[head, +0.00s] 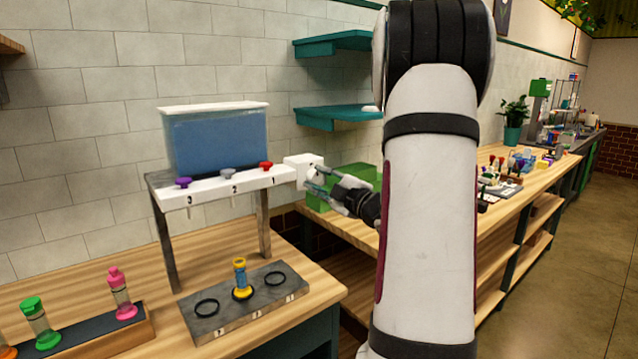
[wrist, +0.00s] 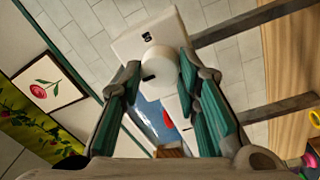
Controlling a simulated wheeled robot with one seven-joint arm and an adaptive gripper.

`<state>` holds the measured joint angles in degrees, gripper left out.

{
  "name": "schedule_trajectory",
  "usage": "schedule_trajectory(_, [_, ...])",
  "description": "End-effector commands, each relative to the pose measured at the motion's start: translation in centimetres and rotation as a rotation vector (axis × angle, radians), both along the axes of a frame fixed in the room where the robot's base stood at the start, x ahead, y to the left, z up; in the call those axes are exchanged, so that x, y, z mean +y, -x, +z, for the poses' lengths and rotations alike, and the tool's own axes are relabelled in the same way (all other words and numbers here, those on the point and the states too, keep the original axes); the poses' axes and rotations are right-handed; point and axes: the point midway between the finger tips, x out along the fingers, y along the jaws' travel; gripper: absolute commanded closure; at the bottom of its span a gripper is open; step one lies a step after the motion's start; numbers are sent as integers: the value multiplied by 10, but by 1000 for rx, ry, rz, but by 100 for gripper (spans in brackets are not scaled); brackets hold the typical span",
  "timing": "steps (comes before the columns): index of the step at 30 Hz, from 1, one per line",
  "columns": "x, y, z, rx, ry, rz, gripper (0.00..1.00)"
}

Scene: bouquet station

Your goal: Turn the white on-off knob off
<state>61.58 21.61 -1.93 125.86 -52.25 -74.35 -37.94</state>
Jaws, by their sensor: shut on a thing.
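The white on-off knob (wrist: 158,62) is a round knob on a white box (wrist: 150,35) in the wrist view. The knob has a small dark mark near its rim, and the box has a dark mark above it. The box (head: 301,162) also shows in the head view, at the right end of the dispenser shelf. My gripper (wrist: 160,70) has one green-padded finger on each side of the knob and is shut on it. In the head view my gripper (head: 316,182) is in front of the box and hides the knob.
A white shelf (head: 222,187) with purple, grey and red taps carries a tank of blue liquid (head: 218,143). Below stands a grey ring tray (head: 205,327) with a yellow-capped vial (head: 240,276). A green box (head: 358,178) is behind my gripper.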

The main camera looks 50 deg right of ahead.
Motion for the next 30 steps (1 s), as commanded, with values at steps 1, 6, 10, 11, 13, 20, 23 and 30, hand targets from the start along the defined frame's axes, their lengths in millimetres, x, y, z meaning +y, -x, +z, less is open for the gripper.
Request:
schedule_trajectory(1, [1,-1,0,1,5,2,98])
schedule_trajectory(6, [1,-1,0,3,7,2,98])
schedule_trajectory(10, [1,-1,0,2,6,2,98])
schedule_trajectory(11, [1,-1,0,2,6,2,98])
schedule_trajectory(13, [1,-1,0,2,6,2,61])
schedule_trajectory(20, [0,0,0,2,5,1,50])
schedule_trajectory(23, [0,0,0,2,5,0,50])
schedule_trajectory(30, [4,20,-2,2,5,-2,50])
